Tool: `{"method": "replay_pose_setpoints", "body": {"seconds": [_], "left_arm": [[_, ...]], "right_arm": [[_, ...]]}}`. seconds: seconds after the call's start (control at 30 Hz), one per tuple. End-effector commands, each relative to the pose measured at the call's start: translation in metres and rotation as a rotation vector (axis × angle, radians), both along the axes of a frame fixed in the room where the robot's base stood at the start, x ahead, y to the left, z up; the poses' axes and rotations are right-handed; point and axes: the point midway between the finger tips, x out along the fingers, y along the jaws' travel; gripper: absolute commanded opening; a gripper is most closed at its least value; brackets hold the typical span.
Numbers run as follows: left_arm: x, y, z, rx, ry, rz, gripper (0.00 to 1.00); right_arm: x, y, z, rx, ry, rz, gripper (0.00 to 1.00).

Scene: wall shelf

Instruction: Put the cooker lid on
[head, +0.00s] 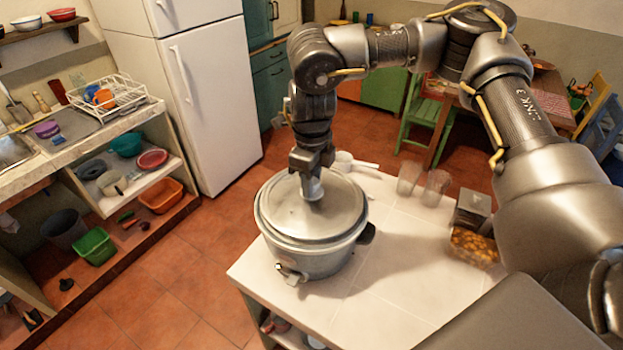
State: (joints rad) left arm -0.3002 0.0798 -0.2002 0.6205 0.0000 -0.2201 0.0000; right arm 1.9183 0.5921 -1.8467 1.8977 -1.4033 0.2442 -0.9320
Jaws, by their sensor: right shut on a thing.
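The cooker (322,263) is a round silver-grey pot with dark side handles. It stands on a white tiled counter (385,290). The cooker lid (285,212), a round metal disc, lies over the top of the cooker and looks nearly level. I cannot tell whether it rests fully on the rim. My right gripper (312,190) points down at the lid's middle and is shut on its knob, which the fingers mostly hide. My left gripper is not in view.
Two clear glasses (436,188) and a container of orange-brown food (473,246) stand on the counter to the right. A white pan or ladle (345,160) lies behind the cooker. The counter's front right is clear. A white fridge (205,90) stands behind.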

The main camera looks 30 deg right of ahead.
Motion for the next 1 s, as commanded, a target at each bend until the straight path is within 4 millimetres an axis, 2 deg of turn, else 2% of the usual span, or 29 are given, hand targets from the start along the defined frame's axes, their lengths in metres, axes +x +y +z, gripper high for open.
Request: {"method": "replay_pose_setpoints", "body": {"seconds": [0.3, 0.33, 0.5, 0.83, 1.0], "left_arm": [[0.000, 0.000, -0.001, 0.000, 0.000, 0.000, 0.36], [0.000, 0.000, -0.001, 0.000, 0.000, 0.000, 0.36], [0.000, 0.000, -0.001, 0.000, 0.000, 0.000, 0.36], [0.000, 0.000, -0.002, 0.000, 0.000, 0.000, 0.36], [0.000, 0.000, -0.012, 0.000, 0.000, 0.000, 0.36]], "right_arm": [[0.000, 0.000, -0.001, 0.001, -0.001, 0.000, 0.00], [0.000, 0.000, -0.001, 0.001, -0.001, 0.000, 0.33], [0.000, 0.000, -0.001, 0.001, -0.001, 0.000, 0.55], [0.000, 0.000, 0.000, 0.000, 0.000, 0.000, 0.57], [0.001, 0.000, 0.020, 0.001, -0.004, 0.000, 0.57]]}}
